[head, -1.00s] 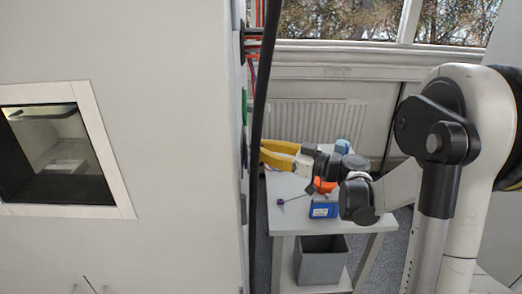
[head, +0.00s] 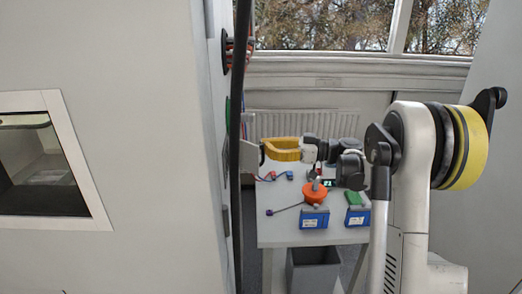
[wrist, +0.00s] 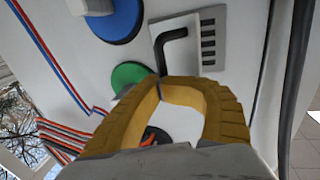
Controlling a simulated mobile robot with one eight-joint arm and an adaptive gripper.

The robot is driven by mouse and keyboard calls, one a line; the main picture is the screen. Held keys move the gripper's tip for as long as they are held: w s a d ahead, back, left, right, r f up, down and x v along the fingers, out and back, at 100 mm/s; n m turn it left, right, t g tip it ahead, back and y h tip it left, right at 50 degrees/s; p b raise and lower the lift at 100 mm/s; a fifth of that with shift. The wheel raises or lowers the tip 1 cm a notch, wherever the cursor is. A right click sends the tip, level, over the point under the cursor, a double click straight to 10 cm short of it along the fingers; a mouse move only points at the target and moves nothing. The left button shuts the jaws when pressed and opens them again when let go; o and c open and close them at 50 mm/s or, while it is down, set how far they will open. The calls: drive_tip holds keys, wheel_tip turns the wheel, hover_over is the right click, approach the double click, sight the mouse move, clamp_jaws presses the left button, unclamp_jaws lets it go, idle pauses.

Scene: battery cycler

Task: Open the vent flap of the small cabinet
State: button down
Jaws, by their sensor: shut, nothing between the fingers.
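The flap's lower part is partly hidden behind the fingers.
A blue disc (wrist: 118,18) and a green disc (wrist: 130,76) sit on the wall by the flap. A black vertical pipe (head: 239,100) runs along the cabinet edge. A table (head: 285,238) with blue boxes and small tools stands under my arm, a grey bin (head: 314,270) below it.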

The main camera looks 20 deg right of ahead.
drive_tip(key=shift+w+d, duration=0.25)
drive_tip(key=shift+w, duration=0.1)
idle(0.4)
drive_tip(key=c, duration=1.5)
unclamp_jaws()
drive_tip(key=shift+d, duration=0.25)
drive_tip(key=shift+a, duration=0.1)
drive_tip(key=v, duration=1.2)
drive_tip(key=shift+s, duration=0.1)
